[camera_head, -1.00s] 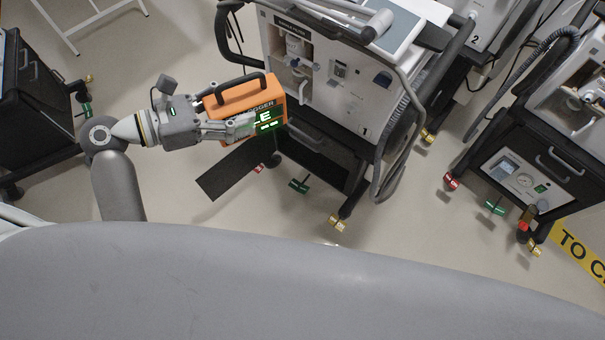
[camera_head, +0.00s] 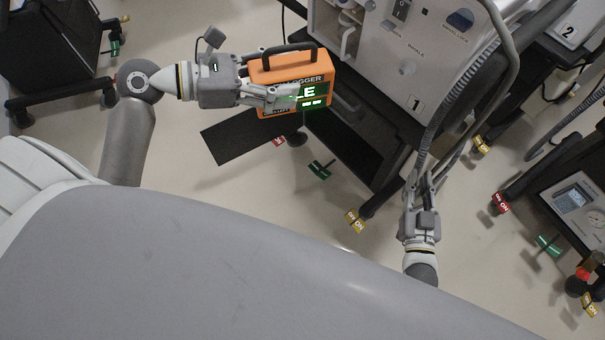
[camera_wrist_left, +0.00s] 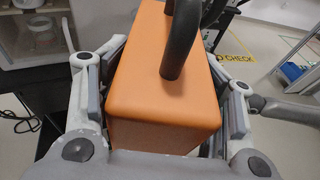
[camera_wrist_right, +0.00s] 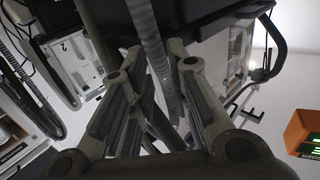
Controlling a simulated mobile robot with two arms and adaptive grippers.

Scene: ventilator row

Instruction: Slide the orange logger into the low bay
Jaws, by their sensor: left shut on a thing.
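The orange logger (camera_head: 290,68), a box with a black top handle and a lit green "E" display, is held in the air. My left gripper (camera_head: 284,92) is shut on it, one finger on each side; the left wrist view shows its orange body (camera_wrist_left: 165,85) between the fingers. The low bay (camera_head: 345,140) is a dark opening under ventilator 1, just right of and below the logger; its inside is mostly hidden. A dark flap (camera_head: 238,137) extends left from it.
Ventilator 1 (camera_head: 400,45) stands on a base with coloured caster pedals (camera_head: 319,170). Ventilator 2 and another unit (camera_head: 580,200) stand to the right. A dark cart (camera_head: 55,45) is at the upper left. Floor is clear below the flap.

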